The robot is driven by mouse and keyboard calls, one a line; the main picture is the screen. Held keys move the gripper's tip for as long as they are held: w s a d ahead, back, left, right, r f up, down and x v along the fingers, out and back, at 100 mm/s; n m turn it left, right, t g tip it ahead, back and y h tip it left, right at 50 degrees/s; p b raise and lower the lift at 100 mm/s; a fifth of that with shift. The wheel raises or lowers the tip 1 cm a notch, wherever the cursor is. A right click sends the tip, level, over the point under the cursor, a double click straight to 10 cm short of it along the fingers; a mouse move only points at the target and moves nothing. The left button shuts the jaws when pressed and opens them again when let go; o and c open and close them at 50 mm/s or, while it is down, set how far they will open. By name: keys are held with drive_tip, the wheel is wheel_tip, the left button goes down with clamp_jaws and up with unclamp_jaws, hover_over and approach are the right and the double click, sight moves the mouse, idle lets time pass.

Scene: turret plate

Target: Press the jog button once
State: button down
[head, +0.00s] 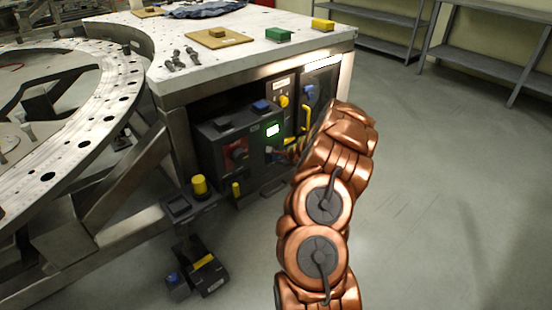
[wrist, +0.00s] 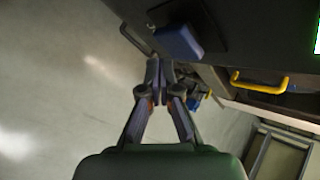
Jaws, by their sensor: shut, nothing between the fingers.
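I cannot tell for certain which control is the jog button. In the wrist view a blue control (wrist: 178,42) on a dark surface lies just beyond my fingertips. My gripper (wrist: 159,68) is shut and empty, with a small apparent gap to that control; contact cannot be judged. In the head view my arm partly hides the gripper near the box's right side.
Yellow handles (head: 305,118) sit on the cabinet right of the box. A yellow post-like control (head: 199,186) and a dark foot pedal (head: 203,268) are lower left. The white tabletop (head: 290,55) overhangs the box. Open floor (head: 430,190) lies to the right.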

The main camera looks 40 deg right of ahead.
drive_tip(key=shift+s, duration=0.1)
drive_tip(key=s+b, duration=0.2)
drive_tip(key=s, duration=0.3)
idle(0.3)
drive_tip(key=shift+w, duration=0.1)
idle(0.7)
